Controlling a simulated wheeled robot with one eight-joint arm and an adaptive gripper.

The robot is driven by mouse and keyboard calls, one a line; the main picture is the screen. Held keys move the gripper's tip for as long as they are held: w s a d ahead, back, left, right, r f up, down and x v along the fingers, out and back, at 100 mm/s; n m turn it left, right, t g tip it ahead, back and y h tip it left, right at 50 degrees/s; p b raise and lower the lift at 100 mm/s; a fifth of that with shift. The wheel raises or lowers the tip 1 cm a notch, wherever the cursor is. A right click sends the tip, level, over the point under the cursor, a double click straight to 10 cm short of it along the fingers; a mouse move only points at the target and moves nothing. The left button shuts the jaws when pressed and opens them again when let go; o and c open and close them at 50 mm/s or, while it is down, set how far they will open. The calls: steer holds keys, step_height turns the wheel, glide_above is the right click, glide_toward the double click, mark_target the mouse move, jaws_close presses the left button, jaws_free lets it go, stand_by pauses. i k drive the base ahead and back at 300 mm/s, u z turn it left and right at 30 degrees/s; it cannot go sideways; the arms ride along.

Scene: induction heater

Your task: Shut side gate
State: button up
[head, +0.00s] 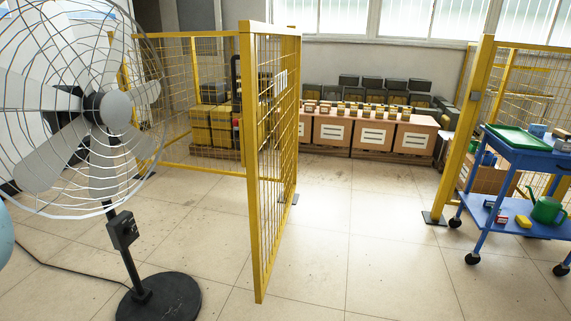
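The side gate (273,145) is a tall yellow-framed panel with wire mesh. It stands open in the middle of the head view, swung toward me, with its near edge closest to the camera. Its far edge is at a yellow post whose dark foot plate (289,198) shows on the floor. A second yellow post (463,130) with a small dark fitting stands at the right, across a wide open gap from the gate. My gripper is not in view, and nothing is seen touching the gate.
A large standing fan (105,108) with a round black base (158,300) and a floor cable is at the left. A blue cart (525,155) stands at the right beside the post. Cardboard boxes (330,135) line the back wall. The tiled floor (365,235) between gate and cart is clear.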

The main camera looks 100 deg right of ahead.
mark_target(251, 127)
steer(key=u, duration=5.35)
